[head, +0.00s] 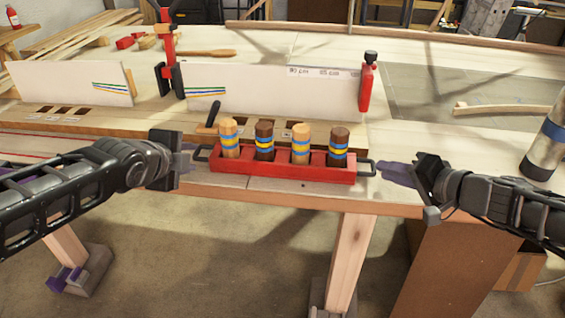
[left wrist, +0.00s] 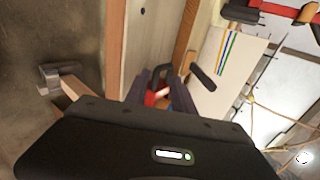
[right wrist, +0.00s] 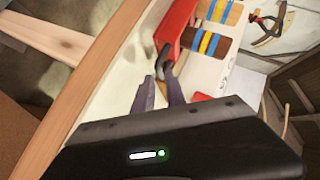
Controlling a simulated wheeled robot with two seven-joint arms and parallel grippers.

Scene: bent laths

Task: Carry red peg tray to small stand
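The red peg tray (head: 285,176) sits on the workbench near its front edge. It holds several upright pegs, light and dark wood, with blue and yellow bands. A dark handle is at each end. My left gripper (head: 191,156) is open at the left handle (head: 201,152); in the left wrist view that handle (left wrist: 160,74) shows between or just beyond the fingers. My right gripper (head: 385,169) is open just right of the right handle (head: 366,168); in the right wrist view that handle (right wrist: 163,60) lies just beyond the fingertips. I cannot clearly identify the small stand.
Behind the tray are a long white board (head: 270,92) and a red clamp (head: 367,87). A metal flask (head: 545,145) stands at the right. A brown box-like block (head: 455,270) stands below the bench's front right.

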